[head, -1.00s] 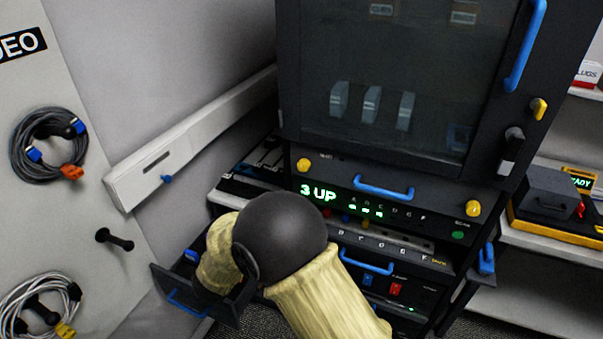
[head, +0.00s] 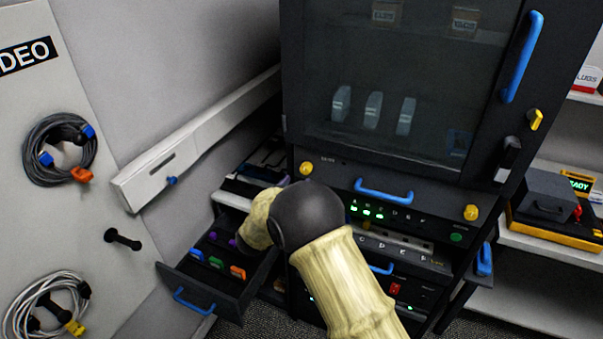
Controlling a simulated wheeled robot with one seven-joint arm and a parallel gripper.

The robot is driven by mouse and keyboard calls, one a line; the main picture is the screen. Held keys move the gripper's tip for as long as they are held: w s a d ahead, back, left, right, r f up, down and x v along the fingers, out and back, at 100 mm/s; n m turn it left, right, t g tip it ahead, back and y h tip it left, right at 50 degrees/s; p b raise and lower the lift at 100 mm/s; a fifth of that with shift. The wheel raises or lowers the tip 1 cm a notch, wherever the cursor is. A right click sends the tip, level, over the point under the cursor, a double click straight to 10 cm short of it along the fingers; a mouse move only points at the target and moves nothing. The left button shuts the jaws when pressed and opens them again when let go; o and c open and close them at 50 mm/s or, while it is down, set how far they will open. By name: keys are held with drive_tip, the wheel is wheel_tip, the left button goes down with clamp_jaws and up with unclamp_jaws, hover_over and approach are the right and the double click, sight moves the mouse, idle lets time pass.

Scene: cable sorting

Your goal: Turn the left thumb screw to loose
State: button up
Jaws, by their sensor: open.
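The left thumb screw (head: 306,168) is a yellow knob at the upper left corner of a dark panel (head: 335,172) under the glass-doored cabinet. A matching right thumb screw (head: 471,212) sits at the panel's right end. A blue bar handle (head: 384,190) lies between them. My arm, with a dark round joint and cream sleeves, is just below the left screw and apart from it in the picture. My gripper is hidden behind the arm, so its place relative to the screw does not show. How far the screw is turned cannot be told.
An open drawer (head: 183,272) with coloured connectors juts out at lower left. The glass door (head: 385,125) above is closed. A white wall rail (head: 200,140) runs at left beside a board with coiled cables (head: 42,150). A shelf (head: 550,245) stands at right.

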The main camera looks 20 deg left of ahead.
sight(304, 172)
drive_tip(key=w, duration=0.4)
drive_tip(key=shift+w+d+p, duration=0.25)
drive_tip(key=shift+d+p, duration=0.05)
drive_tip(key=shift+p, duration=0.1)
drive_tip(key=shift+s, duration=0.1)
